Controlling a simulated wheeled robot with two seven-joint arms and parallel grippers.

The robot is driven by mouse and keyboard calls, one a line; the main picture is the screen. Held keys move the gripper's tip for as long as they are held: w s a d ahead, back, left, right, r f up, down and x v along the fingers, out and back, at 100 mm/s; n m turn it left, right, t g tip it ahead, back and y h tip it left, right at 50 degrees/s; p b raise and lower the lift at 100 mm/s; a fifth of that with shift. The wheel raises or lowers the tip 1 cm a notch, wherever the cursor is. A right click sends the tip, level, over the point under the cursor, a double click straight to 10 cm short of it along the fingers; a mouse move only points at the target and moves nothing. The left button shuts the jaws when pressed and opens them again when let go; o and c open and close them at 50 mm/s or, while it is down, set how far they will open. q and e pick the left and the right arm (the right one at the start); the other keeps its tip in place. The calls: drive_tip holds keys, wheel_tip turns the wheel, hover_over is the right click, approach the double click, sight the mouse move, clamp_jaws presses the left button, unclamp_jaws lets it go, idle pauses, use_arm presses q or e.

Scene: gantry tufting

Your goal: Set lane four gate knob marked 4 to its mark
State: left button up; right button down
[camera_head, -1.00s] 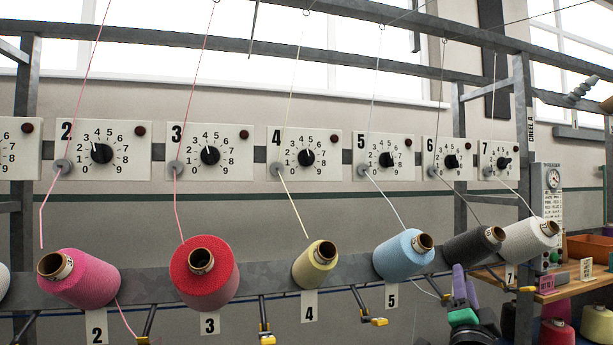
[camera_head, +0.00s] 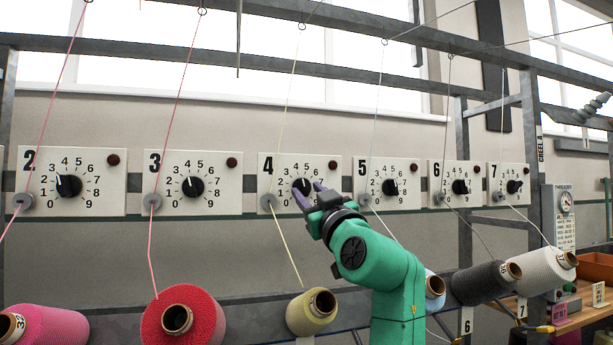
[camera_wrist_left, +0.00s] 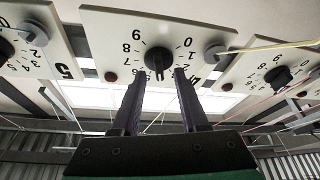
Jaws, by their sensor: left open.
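The lane four panel (camera_head: 330,170) is a white plate with a black 4, a dial numbered 0 to 9 and a black gate knob (camera_head: 303,186) at its centre. My left gripper (camera_head: 308,193) is in front of this knob, its two dark fingers apart. In the left wrist view, which shows the panel upside down, the knob (camera_wrist_left: 158,62) sits between and just beyond the open fingertips (camera_wrist_left: 157,82). I cannot tell whether they touch it. The knob's pointer is towards the dial's upper part; its exact number is unclear. My right gripper is out of view.
Similar panels stand on both sides, with the lane three knob (camera_head: 193,187) and lane five knob (camera_head: 390,187) nearby. A yellow thread passes the lane four grey guide (camera_head: 267,201) towards the yellow cone (camera_head: 312,312). Several other cones line the rail below.

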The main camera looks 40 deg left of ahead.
use_arm(q)
drive_tip(key=shift+x, duration=0.85)
clamp_jaws()
drive_tip(key=shift+m, duration=0.3)
